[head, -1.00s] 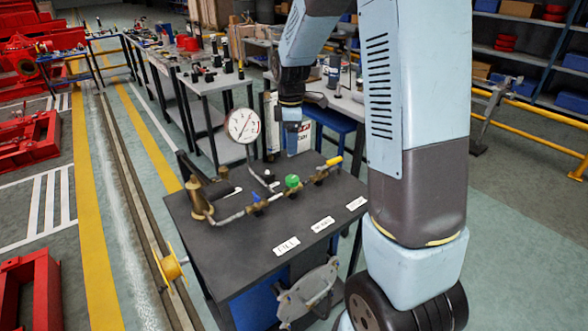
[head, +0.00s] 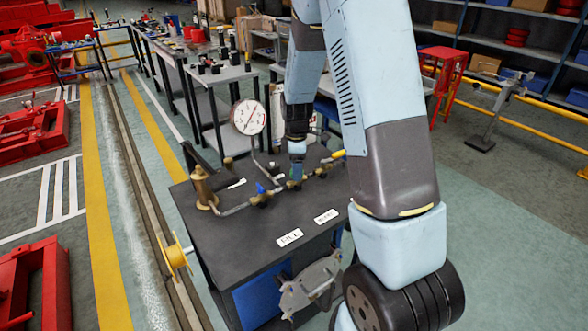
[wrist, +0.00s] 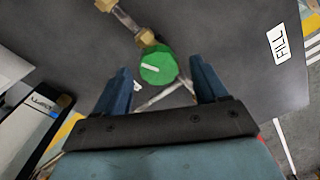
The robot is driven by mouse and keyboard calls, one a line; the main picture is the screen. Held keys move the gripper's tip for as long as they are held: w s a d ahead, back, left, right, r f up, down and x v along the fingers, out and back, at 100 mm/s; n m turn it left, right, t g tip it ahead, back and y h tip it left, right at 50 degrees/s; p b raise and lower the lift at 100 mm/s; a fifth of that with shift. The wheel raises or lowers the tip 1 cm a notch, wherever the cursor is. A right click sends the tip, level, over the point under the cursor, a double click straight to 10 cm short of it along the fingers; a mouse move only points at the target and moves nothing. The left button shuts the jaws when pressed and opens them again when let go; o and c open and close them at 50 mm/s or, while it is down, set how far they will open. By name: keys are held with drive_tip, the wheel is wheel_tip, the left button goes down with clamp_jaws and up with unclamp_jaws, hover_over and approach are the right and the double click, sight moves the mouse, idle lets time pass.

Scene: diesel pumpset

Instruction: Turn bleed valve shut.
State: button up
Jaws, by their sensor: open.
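A green round knob (wrist: 158,65) with a white mark sits on the brass pipework in the wrist view. My gripper (wrist: 161,85) is open, one blue finger on each side of the knob's lower part in the picture; I cannot tell whether the fingers are level with it. In the head view my gripper (head: 297,172) points down over the pipe line and largely hides the knob. A blue-handled valve (head: 261,190) is to its left and a yellow-handled valve (head: 337,155) to its right. Which valve is the bleed valve, I cannot read for certain.
A pressure gauge (head: 248,117) stands on a thin stem behind the pipe, left of my gripper. A brass hand pump (head: 203,188) is at the left end. A FILL label (head: 289,237) and a second label (head: 326,216) lie on the clear front of the dark bench top (head: 245,225).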

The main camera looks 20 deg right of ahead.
drive_tip(key=shift+f, duration=0.5)
